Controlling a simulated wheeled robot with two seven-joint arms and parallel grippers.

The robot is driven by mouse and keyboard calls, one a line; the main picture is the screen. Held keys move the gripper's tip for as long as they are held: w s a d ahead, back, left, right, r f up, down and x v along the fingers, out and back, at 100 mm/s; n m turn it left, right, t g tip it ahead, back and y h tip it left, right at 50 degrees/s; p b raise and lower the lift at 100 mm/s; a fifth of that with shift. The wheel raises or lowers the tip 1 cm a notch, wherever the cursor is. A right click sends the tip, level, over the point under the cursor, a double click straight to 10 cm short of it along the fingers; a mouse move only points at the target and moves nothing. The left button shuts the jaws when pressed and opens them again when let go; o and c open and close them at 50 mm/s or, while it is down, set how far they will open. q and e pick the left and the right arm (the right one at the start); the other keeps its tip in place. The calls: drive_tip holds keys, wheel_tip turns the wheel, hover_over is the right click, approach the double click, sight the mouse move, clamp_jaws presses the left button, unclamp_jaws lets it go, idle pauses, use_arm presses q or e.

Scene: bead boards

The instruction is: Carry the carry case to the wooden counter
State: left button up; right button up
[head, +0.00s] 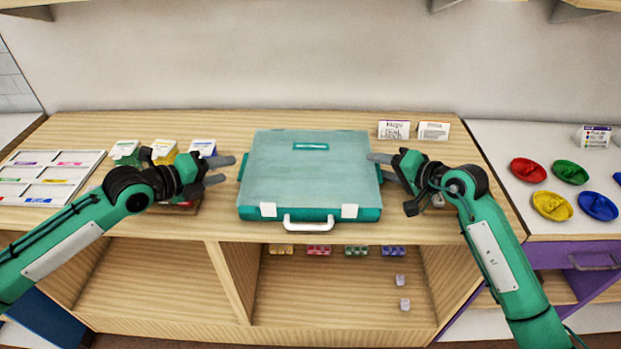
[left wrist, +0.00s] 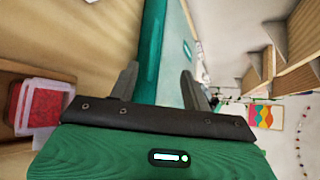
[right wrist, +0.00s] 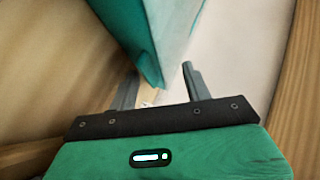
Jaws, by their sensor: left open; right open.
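The teal carry case (head: 308,175) lies flat and closed on the wooden counter (head: 400,229), its white handle (head: 308,222) facing the front edge. My left gripper (head: 219,171) is open just left of the case, fingers pointing at its left side. In the left wrist view the case's edge (left wrist: 150,50) shows between and beyond the open fingers (left wrist: 157,90). My right gripper (head: 378,169) is open at the case's right side. In the right wrist view the case's corner (right wrist: 148,50) reaches toward the gap between the open fingers (right wrist: 160,90). I cannot tell whether any finger touches the case.
A white sorting tray (head: 50,181) and small bead boxes (head: 163,150) stand left of the case. Two small cards (head: 394,129) stand behind on the right. A white table with coloured dishes (head: 552,206) is at the right. Shelves below hold small beads (head: 319,251).

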use_arm(q)
drive_tip(key=v, duration=0.6)
drive_tip(key=shift+s+a+r, duration=0.1)
drive_tip(key=shift+s+a, duration=0.15)
drive_tip(key=shift+s, duration=0.1)
use_arm(e)
drive_tip(key=shift+d, duration=0.1)
drive_tip(key=v, duration=1.2)
